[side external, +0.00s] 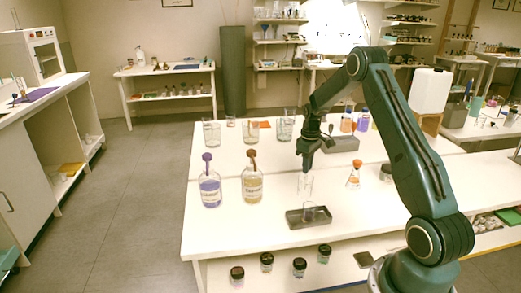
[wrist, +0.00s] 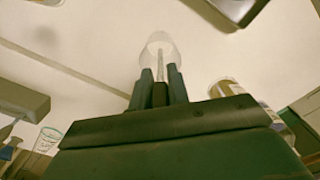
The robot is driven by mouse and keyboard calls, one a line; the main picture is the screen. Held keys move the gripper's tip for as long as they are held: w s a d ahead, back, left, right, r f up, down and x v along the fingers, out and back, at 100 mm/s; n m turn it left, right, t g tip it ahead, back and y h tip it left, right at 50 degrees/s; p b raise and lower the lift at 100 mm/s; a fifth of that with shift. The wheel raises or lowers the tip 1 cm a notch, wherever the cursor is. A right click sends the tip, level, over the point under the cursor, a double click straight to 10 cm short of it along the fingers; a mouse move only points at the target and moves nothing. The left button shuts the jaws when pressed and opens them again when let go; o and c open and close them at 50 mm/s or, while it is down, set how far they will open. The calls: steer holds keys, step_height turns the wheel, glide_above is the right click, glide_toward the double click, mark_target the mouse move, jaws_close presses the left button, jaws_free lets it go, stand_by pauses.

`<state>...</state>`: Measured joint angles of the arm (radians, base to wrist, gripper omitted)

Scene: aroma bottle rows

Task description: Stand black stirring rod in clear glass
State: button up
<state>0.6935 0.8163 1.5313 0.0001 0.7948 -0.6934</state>
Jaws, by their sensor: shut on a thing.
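The clear glass (side external: 305,185) stands upright on the white table, directly below my gripper (side external: 305,158) in the side view. In the wrist view the glass (wrist: 160,40) lies just beyond my fingertips. My gripper (wrist: 160,82) is shut on a thin stirring rod (wrist: 160,62), which looks grey along the shaft and dark between the fingers. The rod's far end overlaps the glass in the wrist view. I cannot tell whether its tip is inside. The rod is hard to make out in the side view.
A grey metal tray (side external: 309,217) lies just in front of the glass. A purple bottle (side external: 210,188) and an amber bottle (side external: 252,185) stand to the left. An orange flask (side external: 354,174) stands to the right. The table's front left is clear.

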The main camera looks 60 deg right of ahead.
steer(key=shift+f, duration=0.85)
steer(key=o, duration=0.9)
step_height(320, 180, up, 14)
steer(key=shift+f, duration=0.15)
stand_by(0.3)
stand_by(0.7)
